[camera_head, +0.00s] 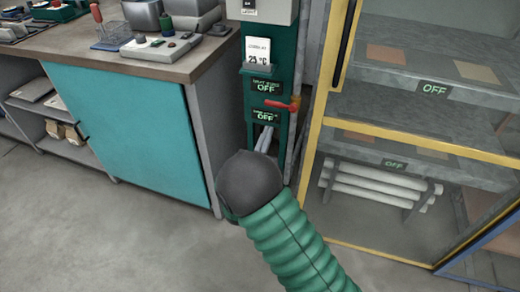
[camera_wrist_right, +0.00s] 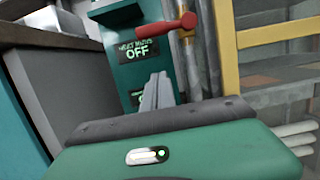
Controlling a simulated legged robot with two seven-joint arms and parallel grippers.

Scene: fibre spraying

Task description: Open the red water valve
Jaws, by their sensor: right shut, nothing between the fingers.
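My right gripper (camera_head: 265,138) is mostly hidden behind my dark wrist and green sleeve, just below the valve. In the right wrist view my right gripper (camera_wrist_right: 157,90) has its grey fingers together and empty, below and left of the valve, apart from it. My left gripper is not in view.
A workbench with a teal door (camera_head: 135,115) stands left of the panel, with tools on top. A cabinet with a yellow frame (camera_head: 400,140) stands close on the right, holding shelves and white rolls. A vertical pipe (camera_wrist_right: 188,65) runs beside the panel. The floor in front is clear.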

